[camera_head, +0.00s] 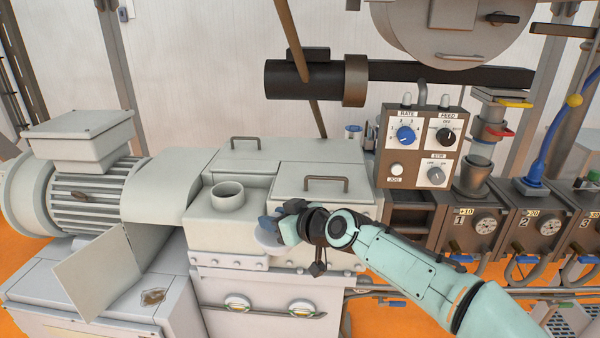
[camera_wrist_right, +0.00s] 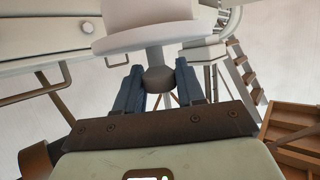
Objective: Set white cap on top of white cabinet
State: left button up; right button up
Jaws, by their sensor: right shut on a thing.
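The white cap (camera_head: 267,238) is partly hidden by my right gripper (camera_head: 284,228) in the head view. In the right wrist view, the blue fingers of my right gripper (camera_wrist_right: 159,82) are shut on the cap's dark round knob (camera_wrist_right: 158,79), and the broad white cap (camera_wrist_right: 140,38) spreads beyond them. The cap is in front of the white machine housing (camera_head: 228,233), just right of and below its short round open neck (camera_head: 228,193). A low white cabinet (camera_head: 95,315) stands at the lower left. I cannot tell whether the cap touches anything. My left gripper is not in view.
An open flap (camera_head: 100,267) stands up on the low cabinet, beside a small brown item (camera_head: 152,297). A motor (camera_head: 90,190) is at the left. Handled lids (camera_head: 325,183) top the housing. A control box (camera_head: 422,145) and feeder units (camera_head: 480,228) stand at the right.

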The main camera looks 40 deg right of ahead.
jog(key=a+f, duration=0.4)
jog(key=f, duration=0.8)
jog(key=w+a+f+m+h, duration=0.1)
jog(key=a+f, duration=0.3)
jog(key=f, duration=0.8)
jog(key=a+f+h, duration=0.1)
jog(key=a+f, duration=0.3)
jog(key=f, duration=0.8)
jog(key=shift+w+a+m, duration=0.2)
jog(key=shift+m, duration=0.2)
